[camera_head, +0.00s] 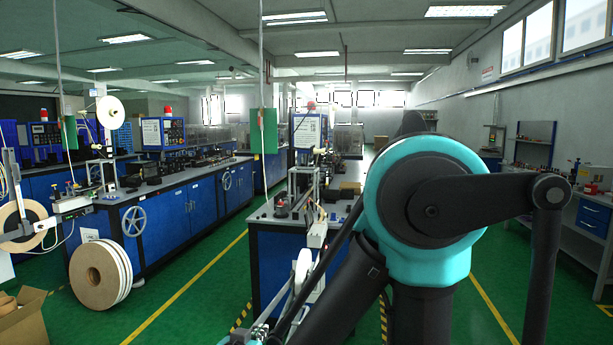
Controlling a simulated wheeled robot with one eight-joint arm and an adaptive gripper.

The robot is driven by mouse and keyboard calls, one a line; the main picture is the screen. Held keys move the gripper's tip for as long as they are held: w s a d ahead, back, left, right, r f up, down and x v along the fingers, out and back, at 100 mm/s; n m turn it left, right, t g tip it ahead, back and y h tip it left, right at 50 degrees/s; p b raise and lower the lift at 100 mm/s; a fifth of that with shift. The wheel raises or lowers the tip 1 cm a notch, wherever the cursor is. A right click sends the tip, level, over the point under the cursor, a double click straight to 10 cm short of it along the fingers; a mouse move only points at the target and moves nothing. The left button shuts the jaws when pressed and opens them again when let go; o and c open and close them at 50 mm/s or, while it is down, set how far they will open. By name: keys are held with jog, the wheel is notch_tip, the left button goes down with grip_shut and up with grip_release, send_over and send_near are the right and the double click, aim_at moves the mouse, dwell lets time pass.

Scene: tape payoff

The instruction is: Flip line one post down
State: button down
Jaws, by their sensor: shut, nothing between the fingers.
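I see two blue line benches, and cannot tell from labels which is line one. The left bench (180,205) carries an upright post-like frame (106,172) near its front end, with a white reel (110,112) above it. The centre bench (270,262) carries a similar upright metal frame (293,188) at its near end. Both frames stand upright. Which part is the post to flip is too small to tell. My teal and black arm fills the right foreground and hides part of the centre bench. My gripper is not clearly visible.
Large tape reels (100,275) stand on the floor at the left, beside an open cardboard box (25,320). Green boxes (264,131) hang from vertical poles. A grey worktable (575,205) runs along the right wall. The green aisle (190,290) between the benches is clear.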

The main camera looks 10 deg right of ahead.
jog(key=shift+s+a+f, duration=0.1)
jog(key=shift+s+f, duration=0.05)
jog(key=shift+f, duration=0.45)
jog(key=shift+s+f, duration=0.15)
jog(key=shift+f, duration=0.45)
